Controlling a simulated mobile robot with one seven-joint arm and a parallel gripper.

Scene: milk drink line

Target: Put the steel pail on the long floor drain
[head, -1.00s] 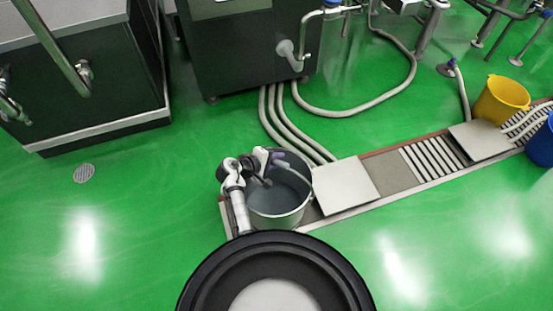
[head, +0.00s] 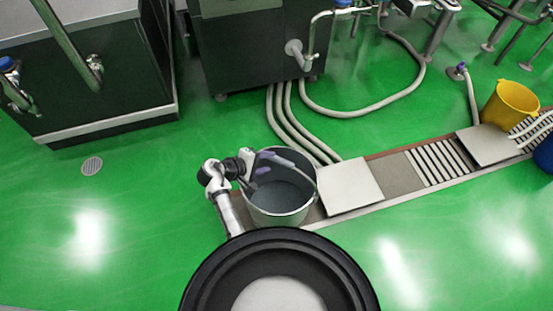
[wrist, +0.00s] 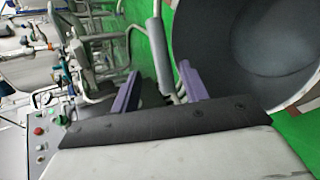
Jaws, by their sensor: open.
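The steel pail (head: 284,211) stands upright at the left end of the long floor drain (head: 398,173). The head view does not clearly show how much of its base rests on the drain. Its bail handle arcs over the mouth. My gripper (head: 263,171) is open at the pail's left rim, with its purple fingers spread. In the wrist view, a pale rod, seemingly the handle with its grip, lies between the open fingers of my gripper (wrist: 160,78). The pail (wrist: 213,55) fills the right of that view and looks empty.
A pale cover plate (head: 350,187) lies on the drain just right of the pail. A yellow bucket (head: 510,104) and a blue bucket (head: 545,155) stand at the far right end. Hoses (head: 285,120) run down behind the pail. Green floor at left is clear.

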